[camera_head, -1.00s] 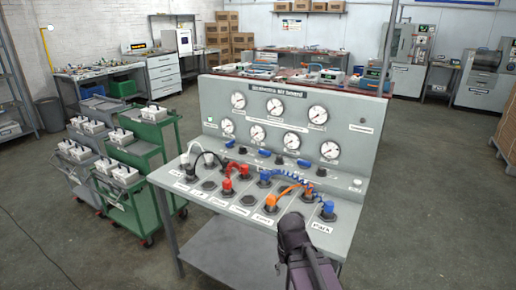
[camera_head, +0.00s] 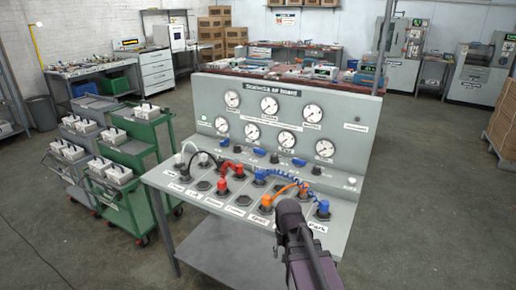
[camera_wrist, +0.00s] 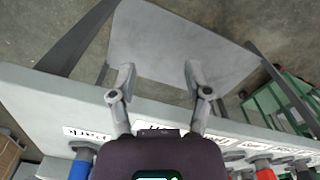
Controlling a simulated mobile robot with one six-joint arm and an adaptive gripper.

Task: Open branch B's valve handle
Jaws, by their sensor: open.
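The grey air board (camera_head: 350,105) stands ahead with several round gauges on its upright panel. Below the gauges is a row of small handles: a left blue handle (camera_head: 224,142), a middle blue handle (camera_head: 259,151) and a right blue handle (camera_head: 299,162), with dark knobs (camera_head: 274,158) among them. The branch labels are too small to read, so I cannot tell which is B. My gripper shows in the wrist view (camera_wrist: 158,78), fingers apart and empty over the board's front edge. In the head view my dark arm end covers the shelf's right front; the fingers are hidden there.
Red, blue and orange hose plugs, such as the orange plug (camera_head: 267,200) and blue plug (camera_head: 323,208), rise from the sloping shelf (camera_head: 158,181), with coiled hoses between. Green carts (camera_head: 137,200) stand at the left. The floor at the right (camera_head: 430,190) is clear.

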